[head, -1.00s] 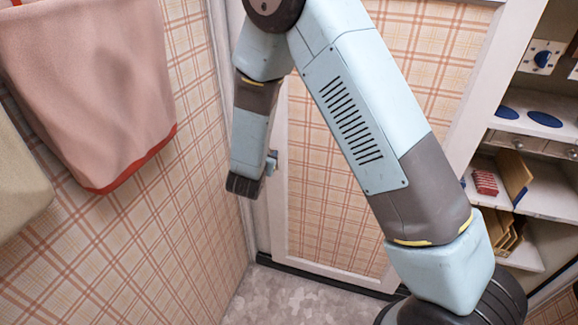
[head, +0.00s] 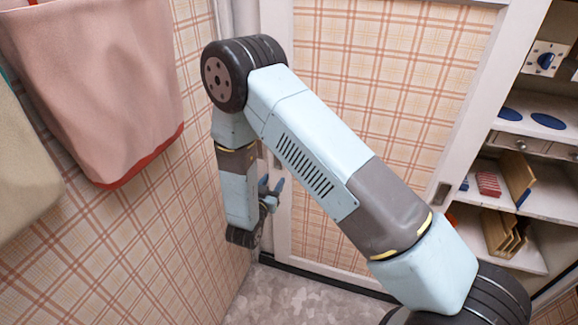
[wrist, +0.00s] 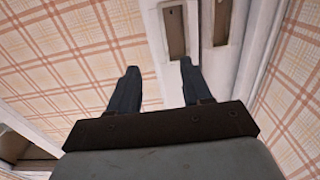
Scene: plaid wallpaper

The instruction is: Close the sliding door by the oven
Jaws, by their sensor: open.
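The sliding door (head: 385,85) is a plaid panel in a white frame, in the middle of the head view. A dark recessed handle (head: 443,194) is set in its right stile, beside an open gap to the shelves. My gripper (head: 271,188) is low by the door's left stile, near the left wall corner. In the wrist view my gripper (wrist: 158,75) is open with nothing visible between its two dark fingers. Ahead of the fingers, a recessed handle (wrist: 175,32) shows in the white stile. I cannot tell whether a finger touches it.
Shelves with blue ovals (head: 548,121), boxes and a blue knob (head: 545,60) stand at the right. A pink towel (head: 105,90) and a beige cloth (head: 25,165) hang on the left wall. Speckled floor (head: 300,300) is clear below. Another recess (wrist: 222,22) lies right of the handle.

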